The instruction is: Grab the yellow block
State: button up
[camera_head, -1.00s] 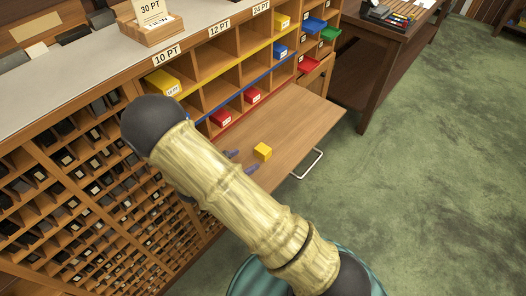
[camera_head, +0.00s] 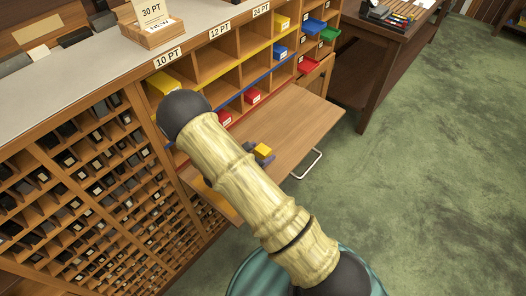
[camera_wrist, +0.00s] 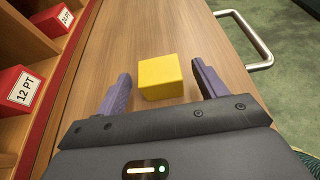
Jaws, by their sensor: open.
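The yellow block (camera_head: 263,150) lies on the wooden pull-out board (camera_head: 306,112) below the cubbies. In the wrist view the yellow block (camera_wrist: 160,77) sits between and slightly beyond the two purple fingers. My gripper (camera_wrist: 160,90) is open, with a finger on each side of the block and a visible gap on both sides. In the head view my gripper (camera_head: 258,151) is low at the board by the block, partly hidden by my arm.
Red boxes (camera_wrist: 52,20) stand in cubbies to the left. A metal handle (camera_head: 309,165) sticks out from the board's front edge. The cubby shelf holds yellow, blue, red and green boxes. A dark table (camera_head: 385,45) stands at the back right. Green floor is free at right.

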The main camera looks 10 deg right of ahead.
aim_at(263, 149)
jog(key=shift+x, duration=1.05)
jog(key=c, duration=1.1)
jog(key=shift+r, duration=0.1)
notch_tip(263, 149, up, 10)
jog(key=shift+f, duration=0.1)
